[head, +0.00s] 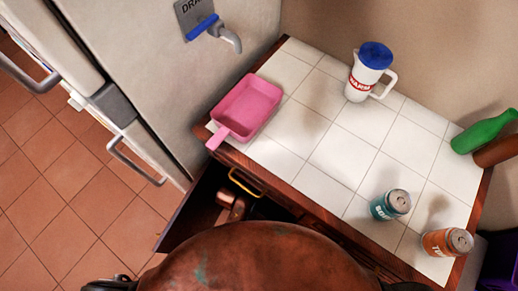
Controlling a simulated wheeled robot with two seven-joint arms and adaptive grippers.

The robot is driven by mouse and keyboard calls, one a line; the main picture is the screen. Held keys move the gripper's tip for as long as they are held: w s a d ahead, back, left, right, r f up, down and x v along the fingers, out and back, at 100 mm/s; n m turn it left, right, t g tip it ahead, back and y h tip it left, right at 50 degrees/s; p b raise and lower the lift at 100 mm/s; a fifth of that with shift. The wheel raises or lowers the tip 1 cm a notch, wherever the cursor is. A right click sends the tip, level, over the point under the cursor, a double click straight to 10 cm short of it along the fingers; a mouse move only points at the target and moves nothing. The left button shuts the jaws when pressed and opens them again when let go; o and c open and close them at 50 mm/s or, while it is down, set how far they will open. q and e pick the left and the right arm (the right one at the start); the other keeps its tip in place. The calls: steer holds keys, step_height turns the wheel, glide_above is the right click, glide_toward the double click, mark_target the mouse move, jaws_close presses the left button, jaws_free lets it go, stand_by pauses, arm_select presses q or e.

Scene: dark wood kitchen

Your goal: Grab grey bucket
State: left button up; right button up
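I see no grey bucket in the head view. Neither of my grippers can be made out. A large rounded rusty-brown shape fills the bottom middle and hides what lies beneath it. Small dark parts at the bottom edge, on either side of that shape, are too cut off to identify.
A white-tiled counter (334,155) holds a pink dustpan-like tray (248,106), a white jug with blue lid (363,78), a teal can (390,205), an orange can (447,242) and a green bottle (484,131). A drawer (190,215) stands open below. Tiled floor (60,190) is clear at left.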

arm_select(q)
steer(key=shift+c, duration=0.4)
jaws_close()
